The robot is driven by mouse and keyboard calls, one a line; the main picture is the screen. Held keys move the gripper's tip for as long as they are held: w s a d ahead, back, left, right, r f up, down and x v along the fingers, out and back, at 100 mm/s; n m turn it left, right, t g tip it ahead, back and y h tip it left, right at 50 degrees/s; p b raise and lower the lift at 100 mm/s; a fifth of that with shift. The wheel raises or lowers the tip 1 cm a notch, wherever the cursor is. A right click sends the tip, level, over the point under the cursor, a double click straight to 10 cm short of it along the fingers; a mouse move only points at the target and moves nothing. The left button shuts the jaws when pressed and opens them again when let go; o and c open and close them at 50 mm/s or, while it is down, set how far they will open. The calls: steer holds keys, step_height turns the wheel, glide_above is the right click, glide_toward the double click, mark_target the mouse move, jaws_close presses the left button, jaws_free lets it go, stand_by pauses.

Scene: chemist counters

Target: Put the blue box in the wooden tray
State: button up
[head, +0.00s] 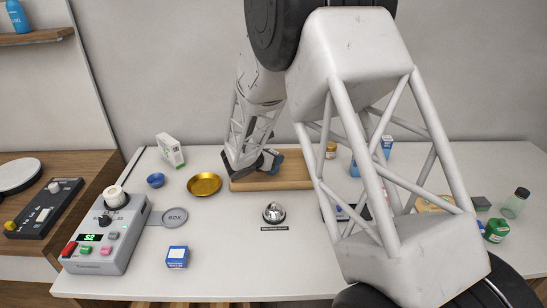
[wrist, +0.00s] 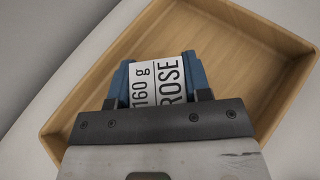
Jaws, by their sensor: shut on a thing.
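My gripper (wrist: 158,98) is shut on the blue box, whose white label (wrist: 157,82) reads "160 g" and "ROSE". Blue shows on both sides of the label; which of it is box and which is finger is hard to tell. The wooden tray (wrist: 235,35) lies below the gripper and box in the wrist view, and its floor looks bare where it shows. In the head view the tray (head: 302,171) is at the back of the white counter, with my gripper (head: 272,163) over its left part.
A bell (head: 274,212) and a blue-and-white box (head: 177,257) are nearer. My arm hides part of the right side.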

steer(key=o, duration=1)
steer(key=shift+f, duration=0.1)
steer(key=shift+r, duration=0.2)
steer(key=v, duration=1.2)
steer(key=s+d+r+m+g+y, duration=0.1)
steer(key=s+d+r+m+g, duration=0.2)
steer(key=s+d+r+m, duration=0.55)
steer(key=s+d+r+m+g+y, duration=0.1)
steer(key=s+d+r+m+g, duration=0.35)
steer(key=s+d, duration=0.65)
steer(key=s+d+r+m+y, duration=0.1)
steer(key=s+d+m+y, duration=0.1)
steer(key=s+m, duration=0.5)
steer(key=s+d+r+m+y, duration=0.2)
steer(key=s+m+y, duration=0.3)
steer(key=s, duration=1.2)
steer(key=shift+s+m+y, duration=0.3)
steer(key=shift+s+m, duration=0.1)
steer(key=shift+m, duration=0.7)
